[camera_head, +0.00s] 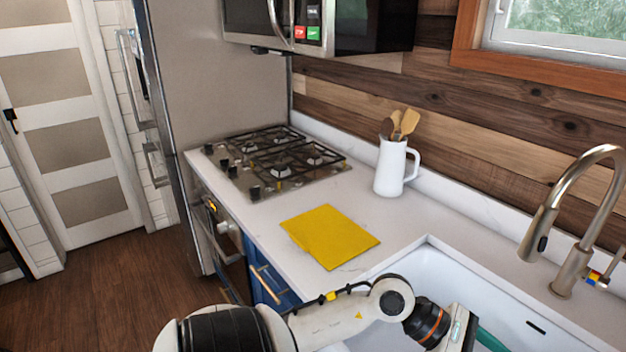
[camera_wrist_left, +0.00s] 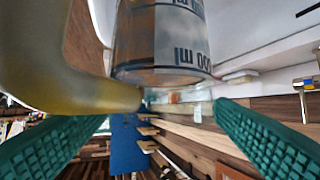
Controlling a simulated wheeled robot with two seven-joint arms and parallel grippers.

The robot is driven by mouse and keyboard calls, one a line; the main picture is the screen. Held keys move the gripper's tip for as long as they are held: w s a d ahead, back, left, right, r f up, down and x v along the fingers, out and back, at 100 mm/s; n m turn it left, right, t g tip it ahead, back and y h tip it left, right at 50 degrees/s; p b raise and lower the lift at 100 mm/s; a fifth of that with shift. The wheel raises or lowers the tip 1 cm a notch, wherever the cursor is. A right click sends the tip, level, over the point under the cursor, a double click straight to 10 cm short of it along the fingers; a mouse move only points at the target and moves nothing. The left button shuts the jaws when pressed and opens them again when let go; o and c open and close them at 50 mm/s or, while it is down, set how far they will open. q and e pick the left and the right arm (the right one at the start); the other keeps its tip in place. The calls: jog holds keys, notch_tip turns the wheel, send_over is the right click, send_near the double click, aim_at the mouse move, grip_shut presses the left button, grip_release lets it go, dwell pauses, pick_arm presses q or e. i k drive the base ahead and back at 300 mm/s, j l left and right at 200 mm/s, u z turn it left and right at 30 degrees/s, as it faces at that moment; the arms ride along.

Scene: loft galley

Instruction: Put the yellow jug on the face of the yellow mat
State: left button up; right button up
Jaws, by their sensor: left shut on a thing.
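The yellow mat (camera_head: 330,237) lies flat on the white counter between the stove and the sink, near the front edge, with nothing on it. My left arm comes in from the bottom of the head view, its gripper over the sink and partly cut off. In the left wrist view, the yellow jug (camera_wrist_left: 165,45) shows close up with a yellow handle, a greyish see-through body and ml lettering upside down. My left gripper (camera_wrist_left: 163,112) is shut on it; the exact contact is hard to see. The jug is out of the head view. My right gripper is not in view.
A white pitcher (camera_head: 391,168) with wooden utensils stands behind the mat by the wall. The stove (camera_head: 275,158) is left of the mat. The white sink (camera_head: 440,270) and the tall faucet (camera_head: 575,225) are at the right. The counter around the mat is clear.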

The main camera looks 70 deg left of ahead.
aim_at(322, 235)
jog(key=j+u, duration=0.15)
jog(key=u, duration=0.2)
jog(key=i+j+u, duration=0.1)
jog(key=u, duration=0.25)
jog(key=j+u, duration=0.1)
jog(key=u, duration=0.25)
jog(key=i+j, duration=0.4)
